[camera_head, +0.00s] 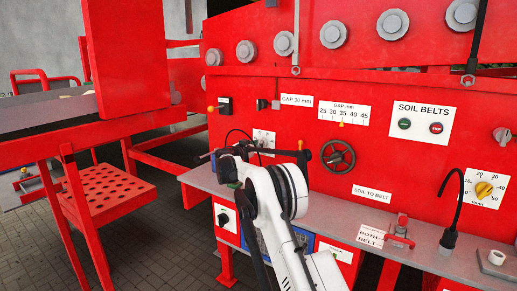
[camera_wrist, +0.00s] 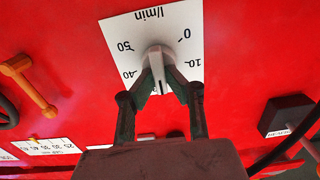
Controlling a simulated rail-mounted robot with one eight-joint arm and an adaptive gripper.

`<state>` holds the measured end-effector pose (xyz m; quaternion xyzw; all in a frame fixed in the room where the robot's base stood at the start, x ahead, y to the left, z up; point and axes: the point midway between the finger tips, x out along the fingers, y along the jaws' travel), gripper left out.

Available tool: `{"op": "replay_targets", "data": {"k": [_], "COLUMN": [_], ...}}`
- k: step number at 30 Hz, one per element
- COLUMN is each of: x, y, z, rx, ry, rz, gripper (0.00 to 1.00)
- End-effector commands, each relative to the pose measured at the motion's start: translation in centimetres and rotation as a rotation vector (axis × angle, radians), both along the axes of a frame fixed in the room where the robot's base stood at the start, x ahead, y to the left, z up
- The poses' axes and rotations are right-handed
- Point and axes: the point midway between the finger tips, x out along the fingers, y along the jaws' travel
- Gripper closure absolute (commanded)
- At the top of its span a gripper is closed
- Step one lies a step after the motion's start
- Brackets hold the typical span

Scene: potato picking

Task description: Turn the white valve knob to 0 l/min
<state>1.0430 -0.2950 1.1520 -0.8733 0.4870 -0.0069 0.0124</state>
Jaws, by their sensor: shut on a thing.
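The white valve knob (camera_wrist: 155,54) sits in the middle of a white dial plate (camera_wrist: 118,31) marked l/min, which appears upside down in the wrist view. The marks 50, 40, 0 and 10 show around the knob; the rest of the scale is hidden by my gripper. My gripper (camera_wrist: 160,80) is shut on the knob, one dark finger on each side. A dark line on the knob points down the picture, between the 40 and 10 sides and away from 0. In the head view the plate (camera_head: 266,134) shows behind my wrist, and the knob cannot be made out.
An orange lever (camera_wrist: 28,84) and a black block (camera_wrist: 286,117) stick out from the red panel on either side of the dial. A black handwheel (camera_head: 338,156) is right of my wrist. A grey ledge (camera_head: 325,201) runs below the panel.

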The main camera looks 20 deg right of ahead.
Motion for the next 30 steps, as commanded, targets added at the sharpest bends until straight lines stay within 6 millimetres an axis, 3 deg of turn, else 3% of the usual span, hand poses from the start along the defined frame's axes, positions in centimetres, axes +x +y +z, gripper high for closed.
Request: {"op": "replay_targets", "data": {"k": [30], "x": [0.57], "y": [0.36], "z": [-0.44], "rx": [-0.506], "ry": [0.821], "rz": [-0.001], "gripper": [1.0]}}
